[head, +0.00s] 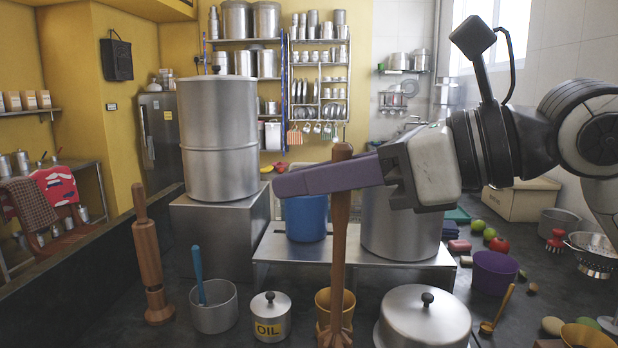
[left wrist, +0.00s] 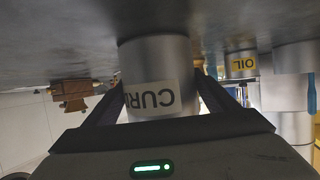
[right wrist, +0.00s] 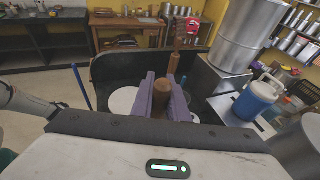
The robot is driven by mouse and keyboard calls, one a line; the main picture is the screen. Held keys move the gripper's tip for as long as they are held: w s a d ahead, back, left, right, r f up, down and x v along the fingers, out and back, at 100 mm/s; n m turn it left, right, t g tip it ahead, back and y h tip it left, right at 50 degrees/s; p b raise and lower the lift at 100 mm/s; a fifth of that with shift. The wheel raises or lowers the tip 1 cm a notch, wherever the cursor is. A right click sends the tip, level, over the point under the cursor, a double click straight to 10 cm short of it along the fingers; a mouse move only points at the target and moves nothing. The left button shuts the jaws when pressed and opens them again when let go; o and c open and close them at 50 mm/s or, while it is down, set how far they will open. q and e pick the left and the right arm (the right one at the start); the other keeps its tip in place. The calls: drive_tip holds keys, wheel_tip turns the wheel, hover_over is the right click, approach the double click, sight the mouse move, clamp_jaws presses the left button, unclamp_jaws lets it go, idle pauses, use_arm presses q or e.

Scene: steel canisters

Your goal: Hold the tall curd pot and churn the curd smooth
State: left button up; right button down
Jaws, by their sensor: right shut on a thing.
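My right gripper (head: 320,175) has purple fingers and is shut on the upper part of a wooden churner (head: 340,240), which stands upright. The churner's round top (right wrist: 159,91) shows between the fingers in the right wrist view. Its wide lower end is low in the head view, in front of a brass cup. The curd pot (left wrist: 152,65), a steel cylinder with a white label reading "CUR", shows in the left wrist view. I cannot make out the curd pot in the head view.
An oil canister (head: 270,318), a steel pot with a blue-handled tool (head: 213,312) and a domed steel lid (head: 425,318) stand nearby. Behind are a blue container (head: 306,219) and a large steel drum (head: 218,140).

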use_arm(q)
drive_tip(key=c, duration=1.1)
drive_tip(key=shift+o, duration=0.2)
use_arm(e)
drive_tip(key=shift+s+a+f+n, duration=0.9)
drive_tip(key=shift+s+a+f, duration=0.7)
drive_tip(key=shift+s+f, duration=1.7)
drive_tip(key=w+d+f, duration=0.1)
drive_tip(key=w+f, duration=0.2)
drive_tip(key=f, duration=1.1)
drive_tip(key=shift+d+t, duration=0.2)
drive_tip(key=shift+t, duration=0.1)
drive_tip(key=shift+w+f, duration=0.1)
